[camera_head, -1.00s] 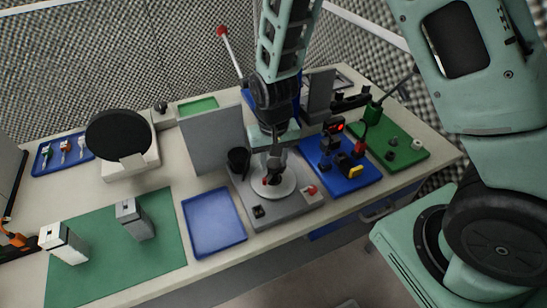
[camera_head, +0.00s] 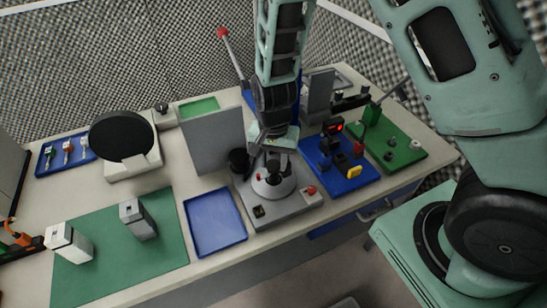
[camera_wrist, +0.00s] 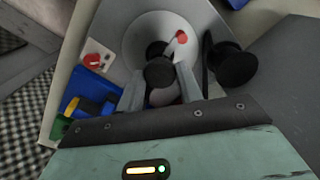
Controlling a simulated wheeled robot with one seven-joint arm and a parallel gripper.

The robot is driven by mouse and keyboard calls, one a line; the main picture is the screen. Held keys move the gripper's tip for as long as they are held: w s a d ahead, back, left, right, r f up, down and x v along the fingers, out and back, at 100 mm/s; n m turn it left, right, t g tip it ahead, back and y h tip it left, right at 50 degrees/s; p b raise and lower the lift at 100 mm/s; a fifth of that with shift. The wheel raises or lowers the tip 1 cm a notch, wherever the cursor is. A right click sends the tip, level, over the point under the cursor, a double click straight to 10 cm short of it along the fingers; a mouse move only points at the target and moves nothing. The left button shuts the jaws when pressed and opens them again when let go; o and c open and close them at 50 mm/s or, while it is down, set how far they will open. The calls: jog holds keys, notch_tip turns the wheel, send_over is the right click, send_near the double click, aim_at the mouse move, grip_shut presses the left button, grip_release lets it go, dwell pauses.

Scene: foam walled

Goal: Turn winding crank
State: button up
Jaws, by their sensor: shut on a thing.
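The winding unit (camera_head: 284,209) is a grey base plate with a pale round disc, near the middle of the bench's front edge. In the wrist view its disc (camera_wrist: 139,37) carries a dark hub and a short arm with a red tip (camera_wrist: 182,37). My gripper (camera_wrist: 160,84) is over the disc, its two fingers on either side of a round black knob (camera_wrist: 158,71), shut on it. In the head view my gripper (camera_head: 273,170) hides part of the disc and crank. How the knob joins the crank is hidden.
A black cup-like part (camera_wrist: 233,64) stands close beside the gripper. A grey upright panel (camera_head: 213,140) is behind left. A blue board (camera_head: 343,181) with black and yellow parts is to the right. An empty blue tray (camera_head: 215,222) lies to the left.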

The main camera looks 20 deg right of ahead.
aim_at(274, 163)
jog(key=shift+r+m+p, duration=0.1)
jog(key=shift+m+p, duration=1.4)
jog(key=shift+m, duration=1.9)
jog(key=shift+m+p, duration=0.9)
jog(key=shift+m, duration=0.7)
jog(key=shift+m+p, duration=0.6)
jog(key=shift+m, duration=0.5)
jog(key=shift+m+p, duration=0.3)
jog(key=shift+m, duration=0.4)
jog(key=o, duration=1)
notch_tip(274, 163, up, 17)
jog(key=shift+p, duration=0.4)
jog(key=shift+r, duration=0.1)
